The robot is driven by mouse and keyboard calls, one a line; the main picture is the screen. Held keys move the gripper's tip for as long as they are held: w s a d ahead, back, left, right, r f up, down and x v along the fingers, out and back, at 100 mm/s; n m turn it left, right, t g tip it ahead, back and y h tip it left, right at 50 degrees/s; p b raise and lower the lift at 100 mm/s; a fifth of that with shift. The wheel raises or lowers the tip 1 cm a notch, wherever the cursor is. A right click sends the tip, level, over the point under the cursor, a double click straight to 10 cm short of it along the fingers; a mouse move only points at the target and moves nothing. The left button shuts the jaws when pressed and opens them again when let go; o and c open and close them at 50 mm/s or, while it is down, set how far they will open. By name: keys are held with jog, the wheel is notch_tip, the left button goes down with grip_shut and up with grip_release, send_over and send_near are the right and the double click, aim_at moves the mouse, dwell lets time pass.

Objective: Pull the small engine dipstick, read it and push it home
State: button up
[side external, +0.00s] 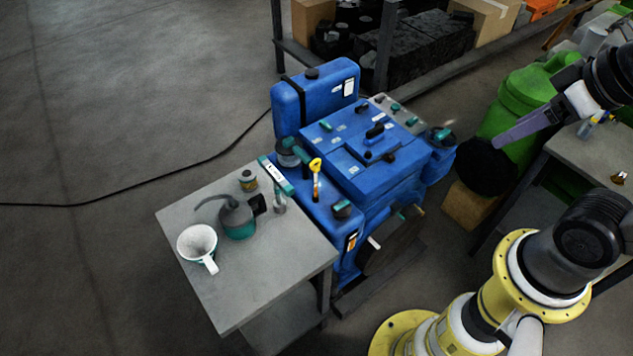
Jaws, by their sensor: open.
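The blue engine (345,185) stands in the middle of the side external view. A dipstick with a yellow loop handle (316,165) stands upright on the engine's near left deck, and an orange part shows below the loop. How deep the dipstick sits cannot be made out. My gripper (508,137) is at the upper right, with its long grey-purple end pointing down and left. It is open and empty, well to the right of the engine and far from the dipstick. Its fingers overlap in this view, so the gap between them is hard to see.
A grey table (225,295) at the engine's left holds a white funnel-like cup (198,243), an oil can (236,217) and a small tin (248,180). A green container (525,95) stands behind my gripper. A second bench (595,152) is at right. The floor at left is clear except for a cable.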

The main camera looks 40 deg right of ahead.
dwell(0.4)
jog(key=w+r, duration=0.4)
jog(key=r, duration=0.1)
jog(key=g, duration=0.6)
send_over(316, 159)
notch_tip(316, 159, down, 22)
jog(key=f, duration=0.1)
notch_tip(316, 159, down, 12)
jog(key=shift+a+f, duration=0.1)
jog(key=shift+f, duration=0.05)
